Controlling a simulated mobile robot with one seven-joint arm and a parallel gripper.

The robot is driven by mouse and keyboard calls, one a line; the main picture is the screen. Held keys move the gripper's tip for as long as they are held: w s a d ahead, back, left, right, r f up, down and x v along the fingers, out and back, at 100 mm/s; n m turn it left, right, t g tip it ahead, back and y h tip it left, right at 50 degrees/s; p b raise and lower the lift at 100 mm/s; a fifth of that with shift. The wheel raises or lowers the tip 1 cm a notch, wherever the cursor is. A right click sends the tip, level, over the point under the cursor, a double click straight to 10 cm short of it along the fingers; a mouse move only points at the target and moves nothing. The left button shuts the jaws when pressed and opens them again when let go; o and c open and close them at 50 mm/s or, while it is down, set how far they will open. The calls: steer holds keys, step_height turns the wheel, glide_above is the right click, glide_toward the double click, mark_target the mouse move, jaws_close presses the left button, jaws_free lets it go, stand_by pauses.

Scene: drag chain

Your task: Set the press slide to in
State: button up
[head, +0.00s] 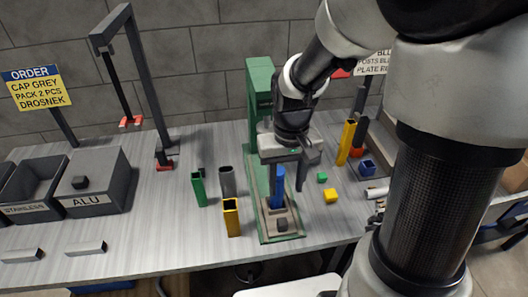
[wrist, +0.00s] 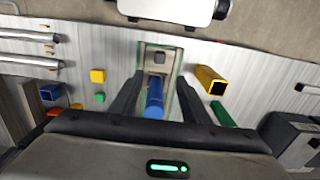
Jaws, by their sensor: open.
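The green press (head: 258,85) stands on the table at the middle of the head view. Its slide (head: 268,224) is a beige plate on the green-edged base, at the base's front end, with a dark knob (head: 282,224) on it. In the wrist view the knob (wrist: 159,57) shows beyond the blue post. The blue post (head: 278,187) stands upright behind the knob; it also shows in the wrist view (wrist: 155,98). My gripper (head: 288,175) is open above the slide. In the wrist view its fingers (wrist: 158,92) lie either side of the post. Contact cannot be told.
Yellow (head: 231,218), green (head: 198,190) and grey (head: 227,182) tubes stand left of the press. Dark bins (head: 103,200) stand at left. The table's front edge is close to the press.

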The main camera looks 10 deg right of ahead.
mark_target(282, 221)
step_height(282, 221, down, 17)
steer(key=b, duration=0.2)
steer(key=shift+b, duration=0.4)
steer(key=shift+r, duration=0.1)
jaws_close()
